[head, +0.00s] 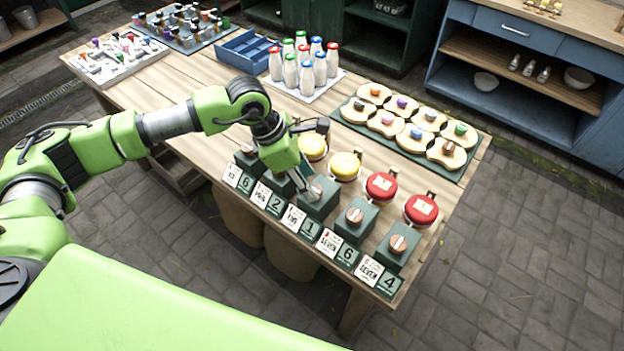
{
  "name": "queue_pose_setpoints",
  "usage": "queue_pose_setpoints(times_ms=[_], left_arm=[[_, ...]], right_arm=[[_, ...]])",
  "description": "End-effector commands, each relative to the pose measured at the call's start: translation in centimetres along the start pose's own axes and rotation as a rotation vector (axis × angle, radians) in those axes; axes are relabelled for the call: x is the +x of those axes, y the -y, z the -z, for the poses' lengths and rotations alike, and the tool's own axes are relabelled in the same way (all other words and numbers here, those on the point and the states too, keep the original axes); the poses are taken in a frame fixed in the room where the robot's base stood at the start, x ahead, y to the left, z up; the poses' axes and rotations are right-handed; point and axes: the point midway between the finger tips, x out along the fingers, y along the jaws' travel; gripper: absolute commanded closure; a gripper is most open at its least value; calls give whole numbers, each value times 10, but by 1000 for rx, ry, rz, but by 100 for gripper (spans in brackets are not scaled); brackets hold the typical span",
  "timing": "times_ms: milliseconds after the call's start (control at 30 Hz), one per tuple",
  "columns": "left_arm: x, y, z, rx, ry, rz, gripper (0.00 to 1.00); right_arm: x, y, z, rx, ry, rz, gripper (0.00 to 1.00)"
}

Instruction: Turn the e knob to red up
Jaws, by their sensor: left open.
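A row of dark green boxes with round copper knobs stands along the table's front edge. My left gripper (308,188) is open and points down at the third box from the left (318,208), by the card reading 1. Its fingers are at that box's knob and partly hide it; I cannot tell whether they touch it. The fourth knob (354,215) and the fifth knob (398,243) are in plain view, each with a pale bar across it. The left boxes are partly covered by my arm. No letter e is legible. My right gripper is not in view.
Behind the boxes are yellow discs (345,165) and red discs (381,186). Further back are a tray of bottles (305,75), a blue divided box (247,50) and a green board with wooden pieces (362,121).

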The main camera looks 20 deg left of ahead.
Motion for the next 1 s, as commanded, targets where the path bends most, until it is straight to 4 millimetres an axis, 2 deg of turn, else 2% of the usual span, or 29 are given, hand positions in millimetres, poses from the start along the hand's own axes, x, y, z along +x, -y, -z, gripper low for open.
queue_pose_setpoints(times_ms=[200, 533, 567, 700, 1000], left_arm=[[22, 0, -1, -1, 1, 1, 58], [28, 0, 0, -1, 1, 0, 58], [28, 0, 0, -1, 1, 0, 61], [27, 0, 0, -1, 2, 0, 96], [28, 0, 0, -13, 2, -5, 96]], right_arm=[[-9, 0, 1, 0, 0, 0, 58], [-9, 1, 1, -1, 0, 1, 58], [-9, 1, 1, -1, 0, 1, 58], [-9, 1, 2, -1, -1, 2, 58], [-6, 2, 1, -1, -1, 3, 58]])
